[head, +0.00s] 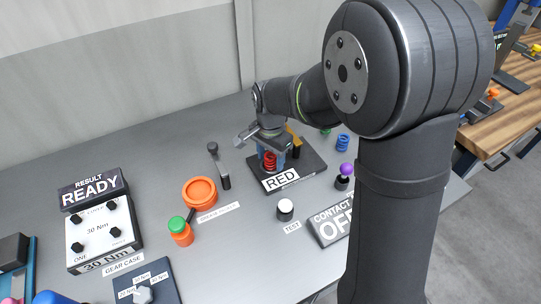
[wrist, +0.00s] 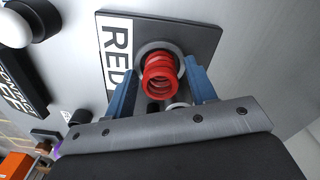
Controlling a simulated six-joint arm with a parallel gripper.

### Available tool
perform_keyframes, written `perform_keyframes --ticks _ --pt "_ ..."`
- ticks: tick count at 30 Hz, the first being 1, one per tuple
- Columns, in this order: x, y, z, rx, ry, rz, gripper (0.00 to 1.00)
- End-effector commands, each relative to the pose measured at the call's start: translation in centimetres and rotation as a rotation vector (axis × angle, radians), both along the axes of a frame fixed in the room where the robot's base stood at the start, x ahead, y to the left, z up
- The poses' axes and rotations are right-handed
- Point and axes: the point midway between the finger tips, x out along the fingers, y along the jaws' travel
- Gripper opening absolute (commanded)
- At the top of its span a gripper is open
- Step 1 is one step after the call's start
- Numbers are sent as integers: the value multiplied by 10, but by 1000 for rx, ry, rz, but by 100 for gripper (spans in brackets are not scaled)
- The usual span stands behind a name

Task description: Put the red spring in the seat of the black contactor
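The red spring (head: 269,161) stands upright at the dark plate with the RED label (head: 281,179). In the wrist view the red spring (wrist: 161,76) is over a round grey ring (wrist: 142,52) on the black plate (wrist: 201,35); I cannot tell whether it is fully down in it. My gripper (head: 271,157) is low over the plate. In the wrist view its blue fingers (wrist: 160,84) are on either side of the spring, with a visible gap at each side. Which part is the black contactor is not clear; my gripper hides part of the plate.
A blue spring (head: 342,142) and a green one (head: 325,132) stand right of the plate. A purple-topped knob (head: 345,172), a white button (head: 285,207), a lever (head: 219,165) and an orange ring dish (head: 199,192) stand nearby. A grey sign box (head: 328,229) is in front.

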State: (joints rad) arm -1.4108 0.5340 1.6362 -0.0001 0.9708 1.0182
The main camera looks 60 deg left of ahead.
Motion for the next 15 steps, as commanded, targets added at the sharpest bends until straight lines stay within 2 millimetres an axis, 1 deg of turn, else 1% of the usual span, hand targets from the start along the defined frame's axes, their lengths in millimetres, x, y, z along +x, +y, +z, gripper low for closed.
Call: perform_keyframes --ticks 8,10,13,15 --pt "0 0 1 0 0 0 53" --pt "0 0 3 1 0 0 53" --pt "0 0 14 4 -1 0 53" --pt "0 1 26 4 -1 0 53"
